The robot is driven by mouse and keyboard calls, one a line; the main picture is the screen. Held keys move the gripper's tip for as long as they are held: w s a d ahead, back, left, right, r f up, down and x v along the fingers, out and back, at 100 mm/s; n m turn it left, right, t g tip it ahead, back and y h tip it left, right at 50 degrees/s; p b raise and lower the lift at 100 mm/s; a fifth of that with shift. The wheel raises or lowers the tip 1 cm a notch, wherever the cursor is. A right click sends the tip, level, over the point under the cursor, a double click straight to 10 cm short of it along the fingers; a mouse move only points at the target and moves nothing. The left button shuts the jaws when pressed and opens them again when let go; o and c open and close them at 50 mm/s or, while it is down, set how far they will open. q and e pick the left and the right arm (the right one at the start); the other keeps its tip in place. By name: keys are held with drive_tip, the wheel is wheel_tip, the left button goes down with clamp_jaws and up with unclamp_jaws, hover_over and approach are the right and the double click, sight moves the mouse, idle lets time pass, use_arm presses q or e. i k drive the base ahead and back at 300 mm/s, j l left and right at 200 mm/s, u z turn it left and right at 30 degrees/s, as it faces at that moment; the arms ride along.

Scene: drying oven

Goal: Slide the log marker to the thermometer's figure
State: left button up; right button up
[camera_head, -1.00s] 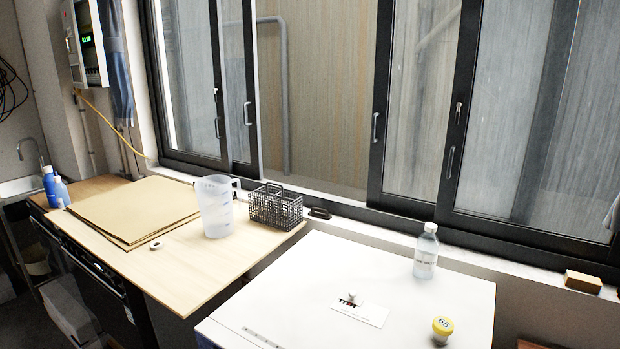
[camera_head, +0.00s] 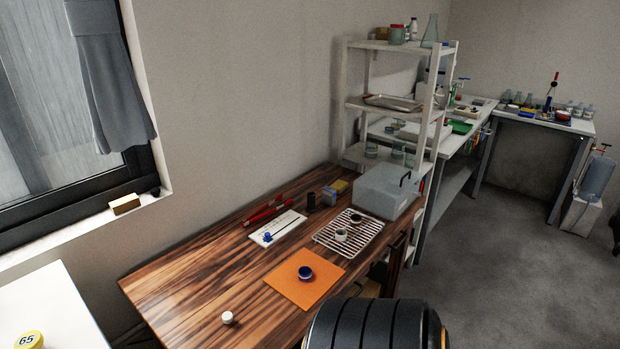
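A white strip (camera_head: 290,221) with a dark line along it lies on the striped wooden table. A small blue piece (camera_head: 267,237) sits at its near left end; it may be the log marker with its scale, but I cannot read any figures. I cannot pick out a thermometer for certain. At the lower left, a yellow lid marked 65 (camera_head: 29,341) shows partly on the white top. Neither gripper is in view; a dark ringed cylinder at the bottom seems to be part of my arm.
The wooden table (camera_head: 190,292) also bears an orange mat (camera_head: 290,291) with a blue-rimmed pot, a white knob (camera_head: 227,317), a wire rack (camera_head: 368,229), red tongs (camera_head: 268,209) and a grey box (camera_head: 385,190). A white shelf (camera_head: 447,100) stands behind. Grey floor is open at right.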

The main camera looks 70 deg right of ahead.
sight(266, 238)
drive_tip(key=z, duration=2.1)
